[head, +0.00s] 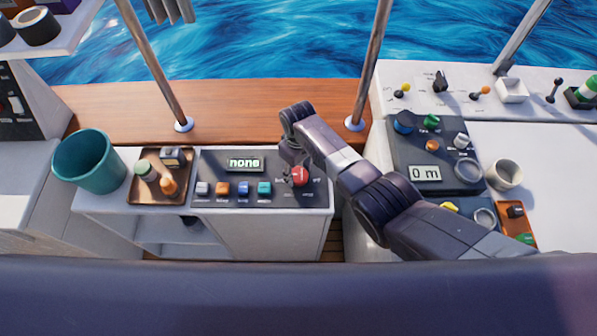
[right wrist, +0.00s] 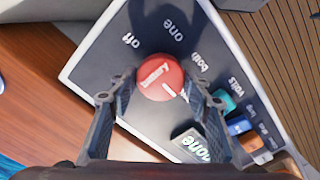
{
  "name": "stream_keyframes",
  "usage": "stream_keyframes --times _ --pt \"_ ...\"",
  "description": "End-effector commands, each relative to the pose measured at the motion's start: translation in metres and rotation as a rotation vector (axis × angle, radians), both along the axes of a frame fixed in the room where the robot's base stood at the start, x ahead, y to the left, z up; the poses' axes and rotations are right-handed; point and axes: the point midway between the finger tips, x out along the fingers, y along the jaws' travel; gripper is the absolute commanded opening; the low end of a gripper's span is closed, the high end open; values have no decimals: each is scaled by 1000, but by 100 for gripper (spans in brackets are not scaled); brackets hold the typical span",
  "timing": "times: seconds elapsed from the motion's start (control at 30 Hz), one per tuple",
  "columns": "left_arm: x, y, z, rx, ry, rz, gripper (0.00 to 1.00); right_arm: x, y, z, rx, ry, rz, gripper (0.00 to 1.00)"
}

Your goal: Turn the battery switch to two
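The battery switch is a round red knob (head: 299,177) with a white mark, on a dark panel (head: 222,172). It also shows in the right wrist view (right wrist: 160,77), with the labels "off", "one" and "both" around it. No "two" label is readable; that side is partly behind my gripper. The panel's small display (head: 244,164) reads "none". My right gripper (head: 290,157) is over the knob. In the right wrist view its fingers (right wrist: 159,84) are apart, one on each side of the knob; I cannot tell whether they touch it. My left gripper is not in view.
Several coloured buttons (head: 233,188) line the panel left of the knob. A tray (head: 148,191) with small items and a teal cup (head: 90,161) stand farther left. A metal post (head: 369,70) rises behind my right arm. A "0 m" console (head: 437,150) is at right.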

Motion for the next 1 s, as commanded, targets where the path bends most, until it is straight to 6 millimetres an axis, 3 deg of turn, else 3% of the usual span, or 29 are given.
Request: stream_keyframes --times 0.1,0.57,0.77,1.0 --pt "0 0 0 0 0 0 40 0 0 0 0 0 1 60" --pt "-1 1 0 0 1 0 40 0 0 6 0 1 3 60" --pt "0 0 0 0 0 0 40 -1 0 26 1 1 3 60" --pt "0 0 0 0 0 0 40 0 0 67 1 -2 3 60"
